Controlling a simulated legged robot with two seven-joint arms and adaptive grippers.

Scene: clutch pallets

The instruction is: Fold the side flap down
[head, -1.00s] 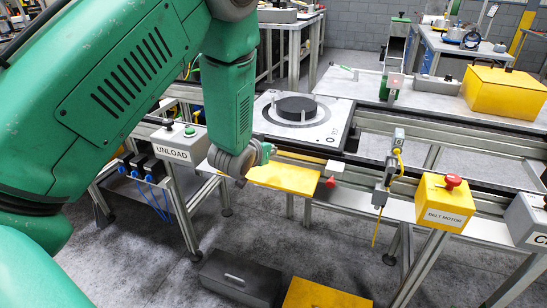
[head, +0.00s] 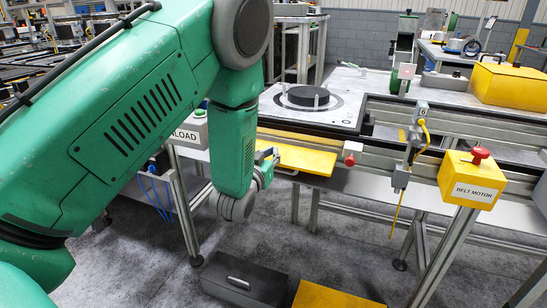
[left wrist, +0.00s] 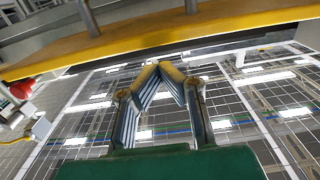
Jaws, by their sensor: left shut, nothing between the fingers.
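The side flap is a yellow plate (head: 308,160) on the near side of the conveyor, sticking out roughly level. In the left wrist view its yellow edge (left wrist: 150,55) spans the top of the picture. My left gripper (head: 268,158) is at the flap's left end, with the wrist hanging below it and the fingers pointing upward. In the left wrist view the fingertips (left wrist: 158,72) meet with nothing between them, just short of the yellow edge. I cannot tell if they touch it. My right gripper is not in view.
A pallet (head: 350,112) with a black disc (head: 307,96) lies on the conveyor behind the flap. A red knob (head: 350,160) is just right of the flap. A yellow belt motor box (head: 462,182) stands farther right. A grey case (head: 243,278) is on the floor below.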

